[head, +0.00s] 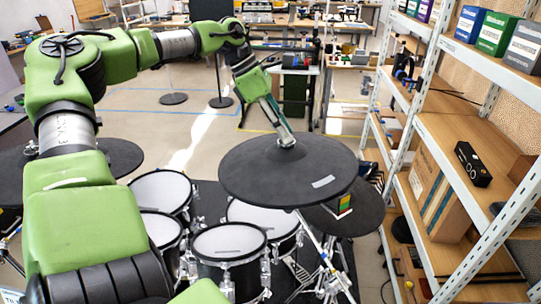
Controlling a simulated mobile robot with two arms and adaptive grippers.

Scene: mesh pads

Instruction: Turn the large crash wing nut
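The large crash cymbal (258,182) is a wide dark disc on a stand right of the middle, with a light label near its front edge. Its wing nut is at the centre of the top and is mostly hidden by my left gripper. My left gripper (287,142) reaches down from the upper left, with its fingertips at the cymbal's centre. The fingers look close together, but I cannot tell whether they are shut on the wing nut. My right gripper is not in view.
Several drums with white heads, such as the front one (228,241), stand below the crash. Another dark cymbal (122,155) is at the left, and one sits lower right behind the stand. A metal shelf unit (455,140) with boxes lines the right side. Open floor lies behind.

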